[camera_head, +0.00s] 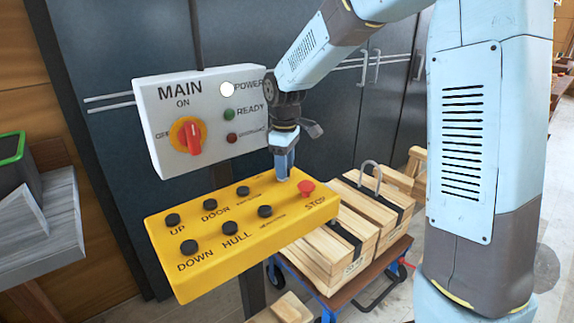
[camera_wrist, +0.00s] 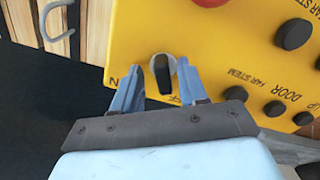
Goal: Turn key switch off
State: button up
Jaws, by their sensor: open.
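The key switch (camera_wrist: 164,75) has a black grip in a pale metal ring on the yellow control panel (camera_wrist: 225,45). In the wrist view its black grip stands nearly upright, with an "N" to its left and a partly hidden "F" below right. My gripper (camera_wrist: 158,78) is open, with one blue finger on each side of the switch. I cannot tell whether either finger touches it. In the head view my gripper (camera_head: 284,172) points down at the far edge of the yellow panel (camera_head: 225,262), and the switch is hidden behind it.
A red stop button (camera_head: 306,187) sits just right of my gripper. Several black buttons (camera_head: 231,227) cover the panel's left and middle. A white MAIN panel (camera_head: 160,100) with a red rotary switch (camera_head: 190,137) stands behind. Wood blocks (camera_head: 345,235) lie on a cart at right.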

notch_tip(320, 180, up, 14)
jog(key=shift+f, duration=0.15)
dwell(0.5)
jog(key=s+d+m+t, duration=0.2)
jog(key=s+d+m, duration=0.4)
jog(key=s+d, duration=0.3)
jog(key=s+d+m+t, duration=0.3)
jog(key=s+d+m, duration=0.4)
jog(key=s, duration=0.9)
jog(key=d, duration=0.3)
jog(key=shift+s+f+t, duration=0.3)
jog(key=shift+s+f, duration=0.1)
jog(key=shift+o, duration=0.2)
